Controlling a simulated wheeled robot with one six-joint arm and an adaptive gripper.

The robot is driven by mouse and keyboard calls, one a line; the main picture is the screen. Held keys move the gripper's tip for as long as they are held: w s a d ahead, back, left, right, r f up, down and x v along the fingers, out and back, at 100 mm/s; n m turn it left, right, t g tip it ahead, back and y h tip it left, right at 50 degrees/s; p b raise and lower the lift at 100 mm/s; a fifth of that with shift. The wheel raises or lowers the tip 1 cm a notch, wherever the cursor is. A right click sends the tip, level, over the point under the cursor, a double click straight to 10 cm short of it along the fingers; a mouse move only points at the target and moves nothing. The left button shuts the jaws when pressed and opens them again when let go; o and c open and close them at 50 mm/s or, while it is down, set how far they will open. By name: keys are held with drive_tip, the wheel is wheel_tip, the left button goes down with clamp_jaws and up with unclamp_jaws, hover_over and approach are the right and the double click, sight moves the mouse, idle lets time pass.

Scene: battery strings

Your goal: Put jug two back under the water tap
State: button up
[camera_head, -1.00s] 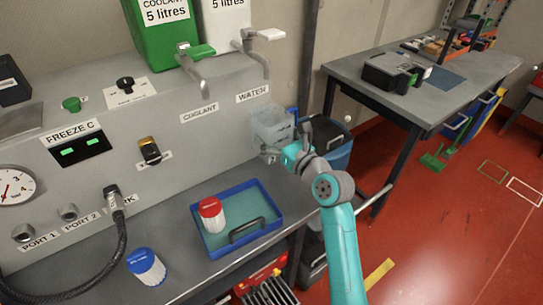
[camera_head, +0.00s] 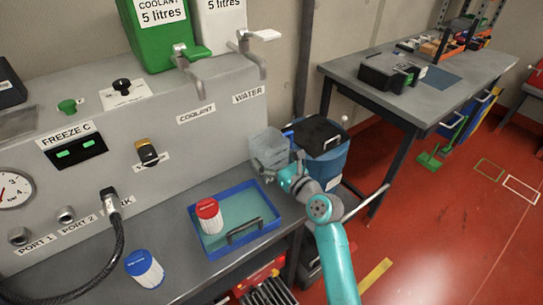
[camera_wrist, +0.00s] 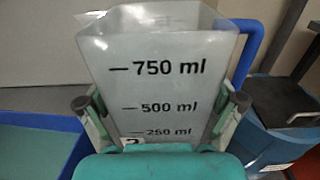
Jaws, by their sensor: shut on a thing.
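My gripper (camera_wrist: 160,120) is shut on a translucent jug (camera_wrist: 155,50), with one finger on each side of it. The jug has marks for 250, 500 and 750 ml, and a partly hidden label that looks like a 2. In the head view the jug (camera_head: 268,146) is upright below the WATER label, near the right end of the bench. The water tap (camera_head: 252,55) sticks out above it, under the white container. The jug is well below the tap's spout. Whether its base touches the bench is hidden by my gripper.
A blue tray (camera_head: 262,236) with a red-lidded jar (camera_head: 209,215) lies on the bench at left of my arm. A blue-lidded jar (camera_head: 145,268) stands further left. A blue bin with a black lid (camera_head: 325,165) stands right of the jug.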

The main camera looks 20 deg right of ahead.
drive_tip(key=o, duration=1.2)
drive_tip(key=shift+f, duration=0.1)
drive_tip(key=shift+c, duration=0.2)
drive_tip(key=shift+o, duration=0.2)
drive_tip(key=shift+r, duration=0.2)
drive_tip(key=v, duration=1.2)
